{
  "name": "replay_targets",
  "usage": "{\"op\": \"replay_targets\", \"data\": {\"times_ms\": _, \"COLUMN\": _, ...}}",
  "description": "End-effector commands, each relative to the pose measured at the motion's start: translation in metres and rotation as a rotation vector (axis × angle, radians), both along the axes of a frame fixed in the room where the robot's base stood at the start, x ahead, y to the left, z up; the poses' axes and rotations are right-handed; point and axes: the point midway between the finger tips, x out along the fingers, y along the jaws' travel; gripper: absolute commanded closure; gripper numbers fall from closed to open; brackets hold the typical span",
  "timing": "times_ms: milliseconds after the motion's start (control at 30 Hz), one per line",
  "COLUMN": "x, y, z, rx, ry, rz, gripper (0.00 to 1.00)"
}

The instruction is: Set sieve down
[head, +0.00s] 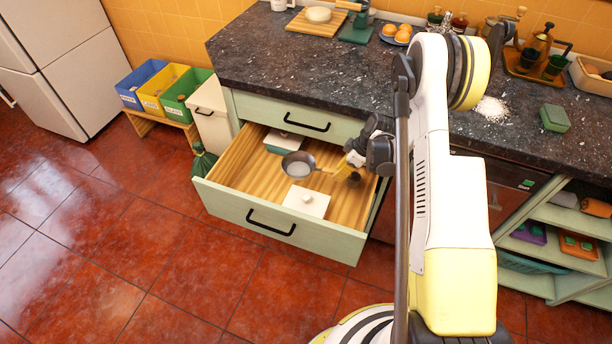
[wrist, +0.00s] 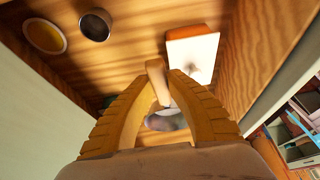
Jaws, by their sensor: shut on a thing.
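The sieve (head: 298,165) is a round grey pan-like strainer with a short handle. It is over the open drawer (head: 237,206) in the head view; its height above the drawer floor is hard to tell. My gripper (head: 352,160) is to its right, reaching into the drawer area and shut on the handle. In the wrist view, the yellow fingers (wrist: 164,92) close around the pale handle, and the grey sieve bowl (wrist: 166,121) shows partly between them. The fingers hide part of the sieve.
A white-topped box (head: 306,202) lies near the drawer's front; another box (head: 282,144) is at its back left. The wrist view shows a dark cup (wrist: 95,24) and a yellow dish (wrist: 45,37) on the drawer floor. The dark counter (head: 290,75) overhangs behind.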

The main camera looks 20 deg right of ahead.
Motion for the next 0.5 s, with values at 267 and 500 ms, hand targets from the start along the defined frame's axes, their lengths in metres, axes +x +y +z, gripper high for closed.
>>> {"op": "replay_targets", "data": {"times_ms": 267, "x": 0.044, "y": 0.054, "z": -0.045, "rx": 0.000, "ry": -0.001, "rz": 0.004, "gripper": 1.00}}
{"op": "replay_targets", "data": {"times_ms": 500, "x": 0.065, "y": 0.078, "z": -0.062, "rx": 0.000, "ry": 0.000, "rz": 0.001, "gripper": 1.00}}
